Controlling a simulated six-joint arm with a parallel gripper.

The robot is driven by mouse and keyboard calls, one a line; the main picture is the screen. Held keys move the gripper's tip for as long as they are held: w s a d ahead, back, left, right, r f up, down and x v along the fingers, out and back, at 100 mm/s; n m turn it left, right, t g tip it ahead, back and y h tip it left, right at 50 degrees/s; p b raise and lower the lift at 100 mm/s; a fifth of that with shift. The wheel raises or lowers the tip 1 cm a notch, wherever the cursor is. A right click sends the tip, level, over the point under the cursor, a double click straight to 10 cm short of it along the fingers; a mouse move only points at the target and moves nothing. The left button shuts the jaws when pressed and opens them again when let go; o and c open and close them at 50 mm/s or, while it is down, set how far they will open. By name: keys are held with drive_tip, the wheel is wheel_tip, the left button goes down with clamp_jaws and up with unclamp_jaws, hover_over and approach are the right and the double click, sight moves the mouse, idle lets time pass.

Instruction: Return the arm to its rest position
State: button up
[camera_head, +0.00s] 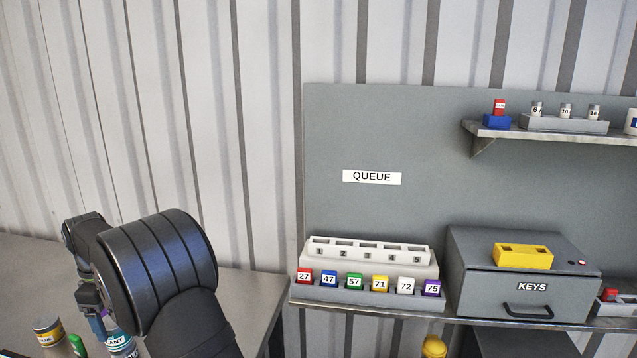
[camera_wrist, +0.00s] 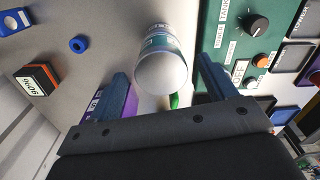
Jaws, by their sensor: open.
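My gripper (camera_wrist: 163,75) is open, with its two blue-grey fingers apart in the wrist view. A white and teal cylinder (camera_wrist: 163,45) shows between and beyond the fingertips, its pale round end towards the camera. I cannot tell whether a finger touches it. In the head view my gripper (camera_head: 95,310) is low at the left, partly behind my own dark arm. A teal and white labelled container (camera_head: 118,344), its label ending in "LANT", stands just below it, partly hidden by the arm.
A green control panel (camera_wrist: 245,45) with knobs lies at right in the wrist view. An orange-black block (camera_wrist: 38,80) and blue ring (camera_wrist: 78,44) lie left.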

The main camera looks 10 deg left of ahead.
wheel_tip(320, 180, up, 7)
drive_tip(key=shift+r, duration=0.1)
wheel_tip(320, 180, down, 12)
drive_tip(key=shift+r, duration=0.15)
drive_tip(key=r, duration=0.3)
drive_tip(key=d+r, duration=0.1)
drive_tip(key=r, duration=0.1)
drive_tip(key=shift+w, duration=0.35)
drive_tip(key=w+d+r, duration=0.6)
drive_tip(key=d, duration=0.4)
drive_tip(key=m, duration=0.1)
hover_over(247, 301)
wheel_tip(247, 301, down, 8)
drive_tip(key=r, duration=0.1)
wheel_tip(247, 301, down, 9)
drive_tip(key=shift+f, duration=0.7)
